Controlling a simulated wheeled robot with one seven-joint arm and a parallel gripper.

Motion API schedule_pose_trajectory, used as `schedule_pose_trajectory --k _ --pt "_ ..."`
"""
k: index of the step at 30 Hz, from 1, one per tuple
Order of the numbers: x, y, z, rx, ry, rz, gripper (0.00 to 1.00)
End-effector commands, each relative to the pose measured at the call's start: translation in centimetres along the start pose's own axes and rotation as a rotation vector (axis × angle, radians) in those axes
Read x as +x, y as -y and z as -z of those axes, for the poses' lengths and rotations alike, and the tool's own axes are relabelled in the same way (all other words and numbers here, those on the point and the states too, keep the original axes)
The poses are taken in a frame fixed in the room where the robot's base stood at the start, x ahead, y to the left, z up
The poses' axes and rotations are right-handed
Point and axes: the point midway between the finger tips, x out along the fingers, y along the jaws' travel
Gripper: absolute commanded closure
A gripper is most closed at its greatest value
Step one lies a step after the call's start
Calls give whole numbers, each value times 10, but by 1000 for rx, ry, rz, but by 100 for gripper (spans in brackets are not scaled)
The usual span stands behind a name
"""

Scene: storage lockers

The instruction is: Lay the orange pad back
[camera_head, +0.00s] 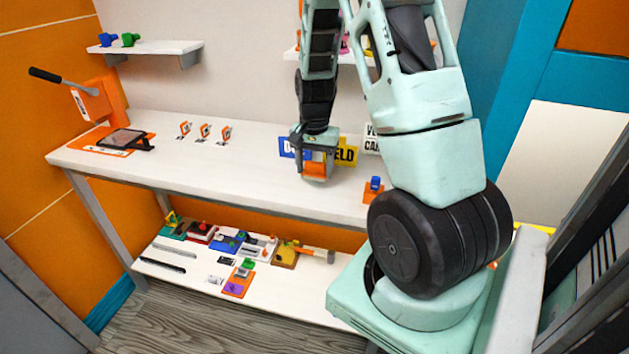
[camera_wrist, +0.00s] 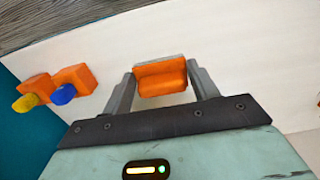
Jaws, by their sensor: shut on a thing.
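The orange pad (camera_wrist: 161,77) is a small block with a grey far edge, held between my two fingers in the wrist view. It also shows in the head view as an orange patch (camera_head: 315,168) at the end of my arm. My gripper (camera_head: 314,170) is shut on it, over the right-middle part of the white tabletop (camera_head: 255,165), in front of a blue sign and a yellow sign. Whether the pad touches the tabletop I cannot tell.
An orange block with a blue knob (camera_head: 374,188) stands to the right; in the wrist view a yellow-knobbed one (camera_wrist: 30,95) is beside it. Several small orange stands (camera_head: 204,131) and a tablet (camera_head: 123,139) are left. A lower shelf (camera_head: 190,272) holds several coloured items.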

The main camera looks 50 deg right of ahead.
Motion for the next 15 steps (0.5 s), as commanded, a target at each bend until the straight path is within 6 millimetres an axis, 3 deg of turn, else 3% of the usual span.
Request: schedule_pose_trajectory --k 8,15 --pt "33 -1 0 -1 3 -2 59" --pt "45 0 0 0 -2 1 59"
